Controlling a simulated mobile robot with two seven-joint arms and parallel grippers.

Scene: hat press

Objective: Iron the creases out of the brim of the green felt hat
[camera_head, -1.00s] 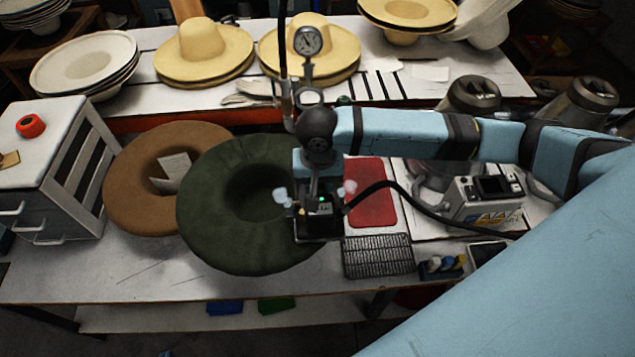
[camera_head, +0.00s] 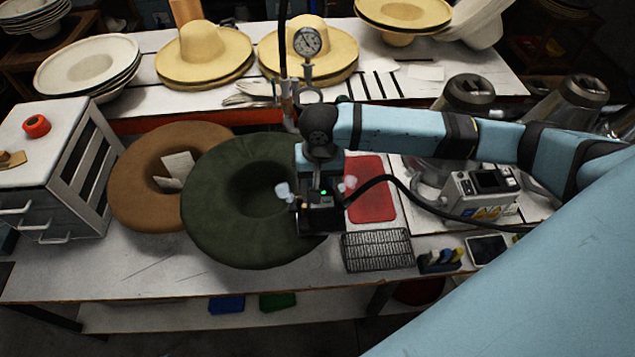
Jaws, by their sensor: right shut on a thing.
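The green felt hat (camera_head: 225,239) lies crown-down on the workbench, its wide brim facing up around the dark opening. My right gripper (camera_head: 319,192) is over the right side of the brim, shut on a dark iron (camera_head: 320,218) with a small green light. The iron covers part of the right brim; whether it presses on the felt or hovers just above cannot be told. A black cord (camera_head: 385,184) runs from the iron to the right. My left gripper is not in view.
A brown hat (camera_head: 130,205) with a paper in it touches the green hat's left. A red mat (camera_head: 371,195), a black wire rack (camera_head: 376,250) and a control box (camera_head: 481,195) stand right. A white drawer cabinet (camera_head: 60,170) stands left. Straw hats (camera_head: 203,55) line the back table.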

